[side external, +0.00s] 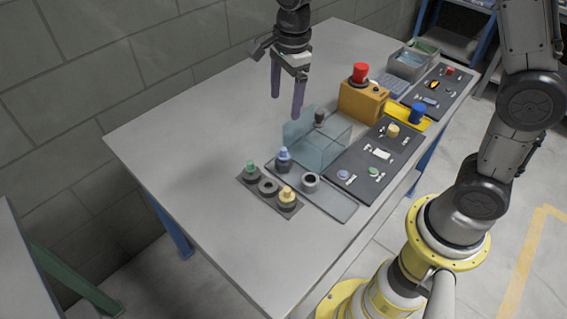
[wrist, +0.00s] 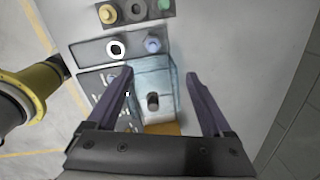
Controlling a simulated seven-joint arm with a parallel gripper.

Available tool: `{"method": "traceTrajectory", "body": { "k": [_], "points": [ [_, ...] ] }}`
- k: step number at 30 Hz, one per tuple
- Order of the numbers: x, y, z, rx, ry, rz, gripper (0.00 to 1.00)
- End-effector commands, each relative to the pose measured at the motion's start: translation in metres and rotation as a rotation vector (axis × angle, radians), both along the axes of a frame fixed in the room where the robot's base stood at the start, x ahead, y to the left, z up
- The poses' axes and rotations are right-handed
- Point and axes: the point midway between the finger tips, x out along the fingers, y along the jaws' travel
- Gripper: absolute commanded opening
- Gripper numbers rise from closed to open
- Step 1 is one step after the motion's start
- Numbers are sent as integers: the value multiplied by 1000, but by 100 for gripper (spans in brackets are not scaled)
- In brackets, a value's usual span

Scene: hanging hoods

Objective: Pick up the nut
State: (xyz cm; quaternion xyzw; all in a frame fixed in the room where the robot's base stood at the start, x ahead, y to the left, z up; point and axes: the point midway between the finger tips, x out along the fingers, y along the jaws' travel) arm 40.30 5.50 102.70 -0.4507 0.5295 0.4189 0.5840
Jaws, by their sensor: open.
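No piece is plainly marked as the nut. A small dark brown piece (side external: 320,117) stands at the clear hood (side external: 298,131), and it also shows between my fingers in the wrist view (wrist: 153,101). A grey ring-shaped piece with a dark hole (side external: 310,182) sits on the grey plate beside a blue-topped peg (side external: 284,158). In the wrist view the ring (wrist: 116,48) lies ahead of the fingers. My gripper (side external: 287,95), with purple fingers, is open and empty, pointing down above the table behind the hood. The wrist view shows the spread fingers (wrist: 158,75) above the hood.
A dark strip holds green (side external: 252,168) and yellow (side external: 287,196) pegs with a ring between them. A yellow box with a red button (side external: 362,97), dark panels with small parts (side external: 375,157) and a grey bin (side external: 408,64) stand right. The table's left is clear.

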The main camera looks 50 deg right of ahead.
Motion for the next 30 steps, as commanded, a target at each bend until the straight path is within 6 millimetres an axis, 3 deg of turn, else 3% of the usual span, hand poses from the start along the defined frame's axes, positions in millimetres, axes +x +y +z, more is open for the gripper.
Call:
{"method": "traceTrajectory", "body": {
  "k": [3, 10, 18, 30],
  "points": [
    [4, 7, -28, -9, 61, 17, 85],
    [0, 10, -56, -14, 94, 28, 85],
    [0, 9, -106, -14, 94, 28, 85],
    [-1, 8, -142, -14, 93, 28, 85]
  ]
}}
